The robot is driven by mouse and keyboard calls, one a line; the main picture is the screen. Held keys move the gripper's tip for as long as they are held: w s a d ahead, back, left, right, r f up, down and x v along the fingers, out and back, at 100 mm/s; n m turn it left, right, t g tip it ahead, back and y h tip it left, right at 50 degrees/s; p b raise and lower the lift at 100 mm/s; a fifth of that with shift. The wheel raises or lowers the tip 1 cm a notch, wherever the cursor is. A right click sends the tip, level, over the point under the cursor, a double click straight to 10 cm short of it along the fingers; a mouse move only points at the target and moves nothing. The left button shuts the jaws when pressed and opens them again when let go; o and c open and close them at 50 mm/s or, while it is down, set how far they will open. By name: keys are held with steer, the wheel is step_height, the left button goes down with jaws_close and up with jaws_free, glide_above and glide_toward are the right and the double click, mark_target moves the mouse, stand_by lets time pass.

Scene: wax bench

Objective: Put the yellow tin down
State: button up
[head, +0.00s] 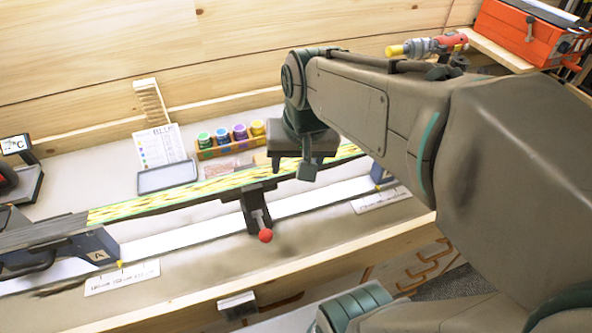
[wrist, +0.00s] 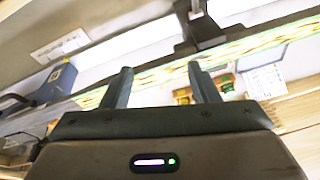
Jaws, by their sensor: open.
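The yellow tin (head: 257,128) stands upright at the right end of a wooden rack (head: 207,154), beside a purple, a blue and a green tin. My gripper (head: 291,167) is to the right of the rack and nearer the front, over the far edge of the patterned ski. In the wrist view my gripper (wrist: 161,74) has its two fingers apart with nothing held between them. Small coloured things show blurred near the right finger there; I cannot tell which is the yellow tin.
The patterned ski (head: 225,183) lies across the bench, with a clamp and red knob (head: 265,236) at its middle. A grey tray (head: 168,177) and a colour chart (head: 160,145) stand left of the rack. Bare bench lies behind the ski at left.

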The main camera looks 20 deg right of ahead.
steer(key=s+f+n, duration=0.2)
steer(key=s, duration=0.1)
steer(key=s+n, duration=0.1)
steer(key=s, duration=0.1)
steer(key=shift+f, duration=0.4)
